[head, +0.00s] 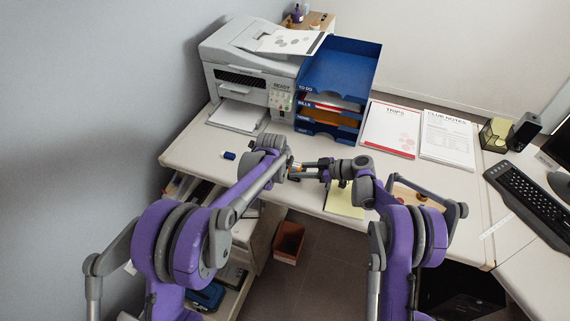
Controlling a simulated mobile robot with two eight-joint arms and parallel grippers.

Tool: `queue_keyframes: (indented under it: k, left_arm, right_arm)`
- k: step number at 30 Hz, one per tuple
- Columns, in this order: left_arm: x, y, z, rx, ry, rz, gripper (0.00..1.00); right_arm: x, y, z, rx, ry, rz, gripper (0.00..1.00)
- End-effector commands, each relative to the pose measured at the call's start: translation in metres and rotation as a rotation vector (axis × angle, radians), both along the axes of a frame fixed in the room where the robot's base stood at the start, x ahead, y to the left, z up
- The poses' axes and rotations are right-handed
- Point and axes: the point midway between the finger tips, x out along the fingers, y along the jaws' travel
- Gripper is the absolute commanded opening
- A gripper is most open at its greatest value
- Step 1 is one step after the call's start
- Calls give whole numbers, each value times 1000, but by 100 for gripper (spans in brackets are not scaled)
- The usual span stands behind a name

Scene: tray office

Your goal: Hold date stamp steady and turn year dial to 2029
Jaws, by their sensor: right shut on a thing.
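My two grippers meet above the front part of the white desk (260,222). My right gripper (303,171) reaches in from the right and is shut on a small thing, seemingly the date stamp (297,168). The stamp shows only as a small dark and orange patch between the grippers. Its year dial and digits are too small and covered to read. My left gripper (288,168) is right beside it on the left, largely hidden by its own wrist. I cannot tell whether its jaws are open or shut, or whether they touch the stamp.
A printer (250,72) and blue letter trays (340,68) stand at the back. Two printed sheets (391,130) (447,138) lie right of them. A yellow pad (345,201) lies under my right arm. A keyboard (530,200) is at right. A brown bin (289,241) stands on the floor.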

Motion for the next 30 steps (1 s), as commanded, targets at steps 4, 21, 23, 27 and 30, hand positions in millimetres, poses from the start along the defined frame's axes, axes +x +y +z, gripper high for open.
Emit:
queue_keyframes:
  k: [4, 21, 23, 27, 30]
  left_arm:
    - [-1, 0, -1, -8, -32, 0, 0]
    - [-1, 0, 0, -12, -41, 0, 51]
    - [-1, 0, 0, -12, -41, 0, 60]
    - [-1, 0, 0, -12, -41, 0, 60]
    - [-1, 0, 0, -12, -41, 0, 60]
  right_arm:
    - [-1, 1, 1, 2, 1, 3, 0]
    - [0, 1, 1, 1, 0, 2, 0]
    - [0, 1, 1, 1, 0, 2, 0]
    - [0, 0, 0, 1, 0, 1, 0]
    - [0, 0, 0, 1, 0, 1, 0]
